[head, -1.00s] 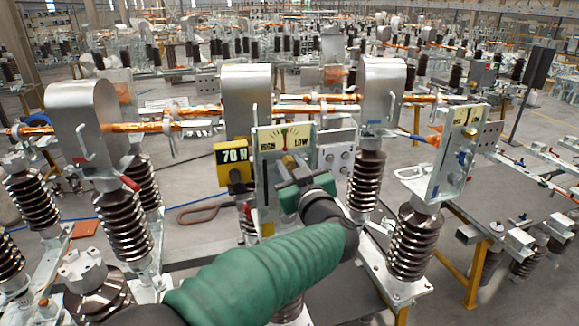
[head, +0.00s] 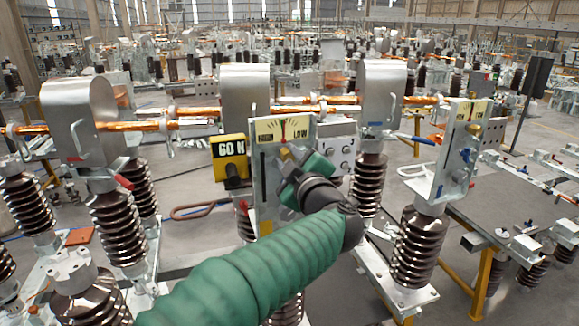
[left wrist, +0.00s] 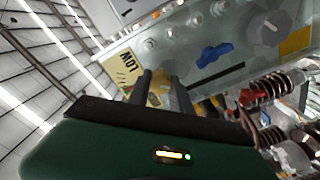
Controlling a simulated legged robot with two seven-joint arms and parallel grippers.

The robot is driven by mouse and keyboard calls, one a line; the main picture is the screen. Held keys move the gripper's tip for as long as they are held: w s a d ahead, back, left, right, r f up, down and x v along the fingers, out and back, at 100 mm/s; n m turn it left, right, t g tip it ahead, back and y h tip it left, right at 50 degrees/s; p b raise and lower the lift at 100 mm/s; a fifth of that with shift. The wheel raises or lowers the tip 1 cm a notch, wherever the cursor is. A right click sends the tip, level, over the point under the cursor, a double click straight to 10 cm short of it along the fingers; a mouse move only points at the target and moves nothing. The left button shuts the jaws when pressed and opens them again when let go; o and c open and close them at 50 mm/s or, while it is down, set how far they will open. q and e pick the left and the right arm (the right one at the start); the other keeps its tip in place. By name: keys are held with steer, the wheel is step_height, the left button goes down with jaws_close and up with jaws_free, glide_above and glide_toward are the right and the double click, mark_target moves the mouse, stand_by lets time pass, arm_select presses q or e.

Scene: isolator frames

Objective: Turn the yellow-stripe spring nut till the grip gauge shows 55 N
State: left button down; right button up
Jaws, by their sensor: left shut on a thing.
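The grip gauge (head: 230,158) is a yellow box left of a metal plate; its display reads 60 N. The plate (head: 258,185) carries a HIGH/LOW dial (head: 284,130) with its red needle near the middle, and a yellow stripe (head: 266,228) low down. My left gripper (head: 290,162) is at the front of this plate below the dial, shut on the brass-coloured spring nut (head: 285,153), which is mostly hidden. My right gripper is not in view.
A similar plate (head: 452,165) with a dial and blue part stands to the right. Ribbed brown insulators (head: 420,245) and tall metal hoods (head: 245,92) crowd around. Orange conductor bars (head: 150,125) cross behind. A grey panel (head: 338,150) with knobs is just right of the gripper.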

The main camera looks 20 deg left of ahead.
arm_select(q)
steer(key=shift+d+f+n+b, duration=0.1)
steer(key=shift+f+n+b, duration=0.3)
steer(key=shift+n, duration=0.1)
steer(key=c, duration=1.5)
jaws_free()
steer(key=shift+o, duration=1.1)
steer(key=shift+s+r, duration=0.1)
steer(key=shift+s, duration=0.05)
steer(key=shift+o, duration=0.6)
steer(key=shift+s+r, duration=0.2)
steer(key=shift+r, duration=0.05)
steer(key=shift+d, duration=0.1)
